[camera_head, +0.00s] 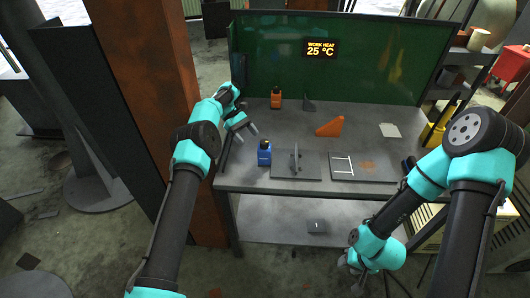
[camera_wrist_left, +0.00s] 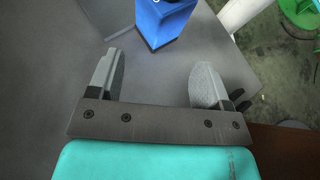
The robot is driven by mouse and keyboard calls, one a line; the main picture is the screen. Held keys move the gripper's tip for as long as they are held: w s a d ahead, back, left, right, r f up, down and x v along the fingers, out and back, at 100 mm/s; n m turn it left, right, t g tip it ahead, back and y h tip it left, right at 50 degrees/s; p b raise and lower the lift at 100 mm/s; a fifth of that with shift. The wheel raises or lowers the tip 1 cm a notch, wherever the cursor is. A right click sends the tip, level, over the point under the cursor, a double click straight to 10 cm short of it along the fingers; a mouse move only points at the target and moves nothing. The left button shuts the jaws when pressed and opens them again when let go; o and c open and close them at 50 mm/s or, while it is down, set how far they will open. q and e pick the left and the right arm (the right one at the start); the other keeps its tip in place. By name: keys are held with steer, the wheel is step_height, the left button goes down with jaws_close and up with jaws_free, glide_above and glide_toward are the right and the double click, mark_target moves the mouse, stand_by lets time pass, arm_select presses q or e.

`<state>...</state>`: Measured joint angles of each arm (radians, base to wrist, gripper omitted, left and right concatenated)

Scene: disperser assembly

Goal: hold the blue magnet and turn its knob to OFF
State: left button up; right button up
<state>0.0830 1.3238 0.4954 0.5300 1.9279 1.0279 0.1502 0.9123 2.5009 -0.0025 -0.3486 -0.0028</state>
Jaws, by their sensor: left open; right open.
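The blue magnet (camera_head: 264,156) stands upright on the workbench near its front left edge. Its dark top shows, but the knob's setting is too small to read. My left gripper (camera_head: 243,135) is open and empty above the bench, just left of and behind the magnet. In the left wrist view the magnet (camera_wrist_left: 165,24) is beyond the fingertips, between their lines; its top is cut off by the frame edge. The fingers of my left gripper (camera_wrist_left: 159,70) are apart and do not touch it. My right gripper (camera_head: 350,266) is low at the front right, away from the bench top, and small in view.
An orange block (camera_head: 276,99) stands behind the magnet. A plate (camera_head: 296,170) with an upright grey part lies just to its right, then another plate (camera_head: 362,170). An orange wedge (camera_head: 330,126) is farther back. A green panel (camera_head: 390,60) closes the rear.

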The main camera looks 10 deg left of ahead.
mark_target(263, 154)
arm_select(q)
steer(key=shift+d, duration=0.15)
steer(key=shift+x, duration=5)
steer(key=c, duration=0.7)
steer(key=shift+o, duration=0.2)
steer(key=shift+r, duration=0.1)
